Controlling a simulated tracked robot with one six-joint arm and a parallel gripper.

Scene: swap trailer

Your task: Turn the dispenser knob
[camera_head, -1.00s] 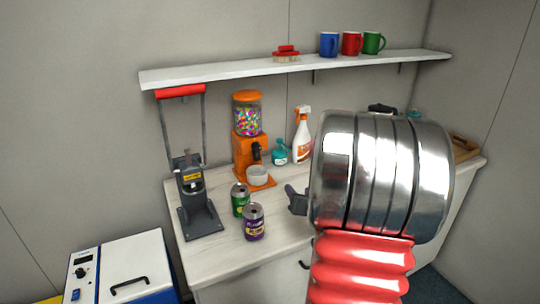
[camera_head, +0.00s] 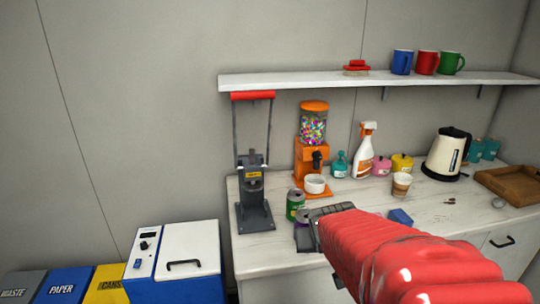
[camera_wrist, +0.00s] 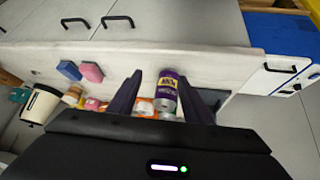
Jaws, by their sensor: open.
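The orange dispenser (camera_head: 303,160), with a clear globe of coloured sweets, stands at the back of the white counter. Its dark knob (camera_head: 317,158) is on the front, above a white bowl (camera_head: 315,184). The knob cannot be made out in the wrist view.
A green can (camera_head: 295,205) stands near the purple one. A can crusher (camera_head: 254,205) with a red handle is left of the dispenser. A spray bottle (camera_head: 363,155), paper cup (camera_head: 401,185) and kettle (camera_head: 447,153) stand to the right. A shelf (camera_head: 370,80) runs above.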

